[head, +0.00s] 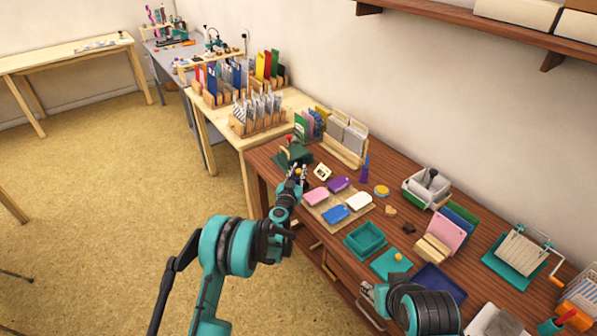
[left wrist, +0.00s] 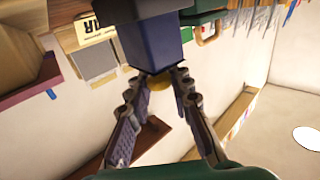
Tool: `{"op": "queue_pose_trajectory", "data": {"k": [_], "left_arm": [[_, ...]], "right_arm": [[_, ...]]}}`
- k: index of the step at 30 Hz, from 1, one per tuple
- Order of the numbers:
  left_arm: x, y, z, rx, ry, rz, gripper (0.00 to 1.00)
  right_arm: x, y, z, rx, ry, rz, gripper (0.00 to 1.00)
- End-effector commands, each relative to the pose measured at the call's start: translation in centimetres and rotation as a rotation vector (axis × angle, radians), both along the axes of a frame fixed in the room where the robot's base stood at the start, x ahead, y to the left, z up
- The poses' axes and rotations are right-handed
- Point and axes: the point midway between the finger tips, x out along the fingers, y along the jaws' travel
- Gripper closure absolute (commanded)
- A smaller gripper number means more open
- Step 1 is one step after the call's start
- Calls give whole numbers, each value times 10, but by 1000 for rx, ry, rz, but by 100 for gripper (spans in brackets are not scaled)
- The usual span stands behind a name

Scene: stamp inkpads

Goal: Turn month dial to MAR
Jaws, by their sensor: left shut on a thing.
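In the left wrist view a dark blue block-shaped body (left wrist: 150,45), apparently part of the dater, hangs in at the top. A brass-yellow dial or knob (left wrist: 158,84) shows just below it, between the fingertips. My left gripper (left wrist: 157,82) is shut on this dial, one finger on each side; its lettering cannot be read. In the head view my left gripper (head: 298,172) is at the far left end of the brown bench, beside a dark green stand with a red top (head: 291,152). My right gripper (head: 368,291) is low at the bench front; its fingers are unclear.
A small lettered card (head: 322,171) stands right of my left gripper. A wooden board (head: 313,211) holds pink, purple, blue and white pads. A teal tray (head: 365,240) and a purple bottle (head: 365,172) are farther right. Card racks (head: 343,150) stand behind.

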Motion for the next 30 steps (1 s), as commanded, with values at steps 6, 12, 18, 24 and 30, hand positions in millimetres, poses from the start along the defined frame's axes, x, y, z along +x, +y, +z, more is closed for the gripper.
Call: {"op": "queue_pose_trajectory", "data": {"k": [6, 12, 18, 24, 30], "left_arm": [[0, -2, 0, 0, 0, 120, 100], [0, -1, 0, 0, 0, 185, 100], [1, 0, 0, 0, 0, 209, 100], [1, 0, 0, 0, 0, 211, 100], [1, 0, 0, 0, 0, 210, 62]], "right_arm": [[0, 0, 0, 0, 0, 0, 60], [0, 0, 0, 0, 0, 0, 60], [0, 0, 0, 0, 0, 0, 60], [0, 0, 0, 0, 0, 0, 60], [0, 0, 0, 0, 0, 0, 60]]}}
